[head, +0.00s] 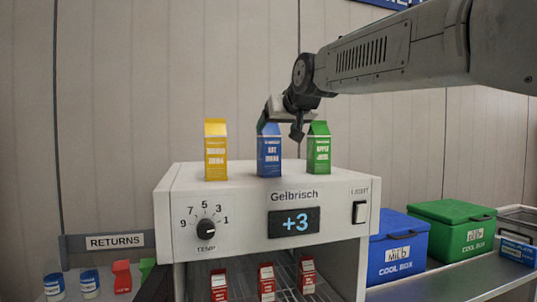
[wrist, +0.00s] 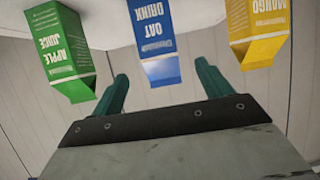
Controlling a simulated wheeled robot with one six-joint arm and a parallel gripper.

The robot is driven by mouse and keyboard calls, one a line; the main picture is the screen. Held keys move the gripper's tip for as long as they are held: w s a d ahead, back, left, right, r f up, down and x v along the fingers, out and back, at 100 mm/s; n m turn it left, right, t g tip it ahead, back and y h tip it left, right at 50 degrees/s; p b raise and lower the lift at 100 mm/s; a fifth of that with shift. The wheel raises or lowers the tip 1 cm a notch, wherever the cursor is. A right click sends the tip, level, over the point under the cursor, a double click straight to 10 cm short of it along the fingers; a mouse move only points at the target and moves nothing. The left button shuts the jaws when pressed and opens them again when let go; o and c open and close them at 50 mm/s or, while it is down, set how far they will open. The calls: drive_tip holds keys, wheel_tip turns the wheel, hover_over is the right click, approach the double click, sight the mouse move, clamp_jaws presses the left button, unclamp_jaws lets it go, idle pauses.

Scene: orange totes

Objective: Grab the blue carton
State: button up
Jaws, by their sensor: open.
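The blue carton (head: 269,155), labelled oat drink, stands upright on top of the white cooler, between the other two cartons. My gripper (head: 281,122) is open and empty at the height of the carton's top, behind or just above it. In the wrist view, which is upside down, the blue carton (wrist: 155,42) shows between the two green fingers, with its peaked top close to the fingertips (wrist: 163,72). I cannot tell whether the fingers overlap the carton. No contact shows.
A yellow mango carton (head: 215,152) stands left and a green apple juice carton (head: 318,150) close on the right. The white cooler (head: 190,200) has red cartons (head: 266,282) inside.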

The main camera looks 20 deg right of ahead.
sight(271, 130)
drive_tip(key=shift+w+a+r, duration=0.1)
drive_tip(key=shift+w+r, duration=0.1)
drive_tip(key=shift+w, duration=0.4)
drive_tip(key=shift+w+r, duration=0.15)
drive_tip(key=shift+w, duration=0.4)
drive_tip(key=x, duration=0.6)
drive_tip(key=shift+f, duration=0.25)
drive_tip(key=shift+r, duration=0.1)
clamp_jaws()
